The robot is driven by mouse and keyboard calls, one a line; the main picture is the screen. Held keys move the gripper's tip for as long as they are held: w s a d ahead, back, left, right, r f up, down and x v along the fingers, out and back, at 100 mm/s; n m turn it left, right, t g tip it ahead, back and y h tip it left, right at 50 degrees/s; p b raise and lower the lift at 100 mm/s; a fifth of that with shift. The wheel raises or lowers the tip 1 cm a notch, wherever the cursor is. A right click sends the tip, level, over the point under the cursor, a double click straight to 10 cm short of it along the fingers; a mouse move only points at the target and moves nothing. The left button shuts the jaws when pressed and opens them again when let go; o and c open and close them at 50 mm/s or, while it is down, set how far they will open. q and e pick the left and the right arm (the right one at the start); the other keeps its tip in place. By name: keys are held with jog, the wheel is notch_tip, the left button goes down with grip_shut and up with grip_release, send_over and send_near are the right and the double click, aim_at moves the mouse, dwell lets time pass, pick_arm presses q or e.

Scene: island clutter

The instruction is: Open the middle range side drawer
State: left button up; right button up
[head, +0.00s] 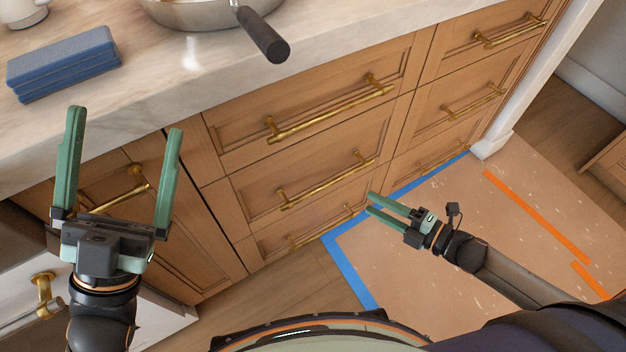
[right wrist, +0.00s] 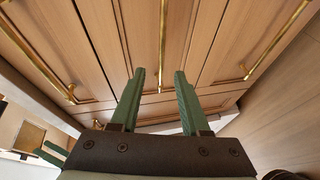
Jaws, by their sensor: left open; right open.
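Two stacks of wooden drawers with brass bar handles fill the front below the counter in the head view; all look shut. In the wide stack, the middle drawer (head: 300,160) has a horizontal handle (head: 328,184). The narrower stack on the right also has a middle drawer (head: 437,98). My right gripper (head: 369,202) is open and empty, low in front of the wide stack. In the right wrist view its fingers (right wrist: 159,74) point at the drawer fronts, with a brass handle (right wrist: 163,40) beyond the gap. My left gripper (head: 125,120) is open and empty, left of the drawers.
A white post (head: 495,142) borders the drawers on the right.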

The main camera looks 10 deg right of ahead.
aim_at(330, 182)
pick_arm(q)
jog(key=f+h+b, duration=0.1)
jog(key=f+b, duration=0.1)
jog(key=b, duration=0.1)
jog(key=shift+s+f+m, duration=0.15)
jog(key=shift+s+m, duration=0.05)
jog(key=shift+m, duration=0.1)
pick_arm(e)
jog(key=shift+n+y, duration=0.3)
jog(key=shift+n, duration=0.2)
jog(key=x, duration=1.3)
jog(key=shift+f, duration=0.45)
jog(key=shift+c, duration=0.4)
grip_shut()
jog(key=shift+d, duration=0.1)
